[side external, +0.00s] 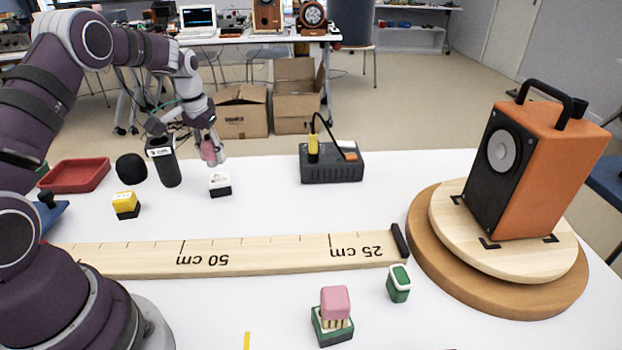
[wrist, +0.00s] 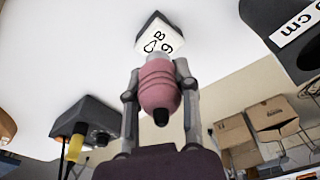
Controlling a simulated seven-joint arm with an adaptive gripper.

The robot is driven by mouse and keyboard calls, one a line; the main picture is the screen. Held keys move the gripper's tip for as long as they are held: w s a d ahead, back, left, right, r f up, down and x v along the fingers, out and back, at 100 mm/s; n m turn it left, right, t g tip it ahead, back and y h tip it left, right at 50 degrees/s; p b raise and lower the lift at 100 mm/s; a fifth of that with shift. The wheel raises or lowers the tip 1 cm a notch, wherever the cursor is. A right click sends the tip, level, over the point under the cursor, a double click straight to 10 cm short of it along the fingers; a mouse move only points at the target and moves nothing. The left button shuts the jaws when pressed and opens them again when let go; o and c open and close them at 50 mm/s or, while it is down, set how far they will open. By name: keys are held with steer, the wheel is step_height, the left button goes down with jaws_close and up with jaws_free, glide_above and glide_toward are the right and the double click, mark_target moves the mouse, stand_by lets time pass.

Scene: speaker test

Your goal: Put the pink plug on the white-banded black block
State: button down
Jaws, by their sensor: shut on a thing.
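The pink plug (side external: 208,151) is held between the fingers of my gripper (side external: 213,154). In the wrist view the plug (wrist: 160,86) is rounded, with a black tip toward the camera and a pale end pointing away. A finger of my gripper (wrist: 160,95) closes on each side of it. The white-banded black block (side external: 220,184) stands on the white table, below and slightly right of the plug. A gap shows between them in the side view. In the wrist view the block's marked white face (wrist: 158,38) lies just beyond the plug's pale end.
A yellow-and-black block (side external: 126,205) is nearer. A black box (side external: 332,165) with a yellow plug sits right. A wooden ruler (side external: 240,254) lies in front.

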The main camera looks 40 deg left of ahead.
mark_target(217, 166)
steer(key=shift+w+a, duration=0.15)
steer(key=shift+w, duration=0.1)
steer(key=shift+w+f, duration=0.1)
steer(key=shift+f, duration=1.65)
steer(key=shift+f, duration=0.15)
steer(key=c, duration=0.8)
jaws_free()
steer(key=shift+c, duration=0.2)
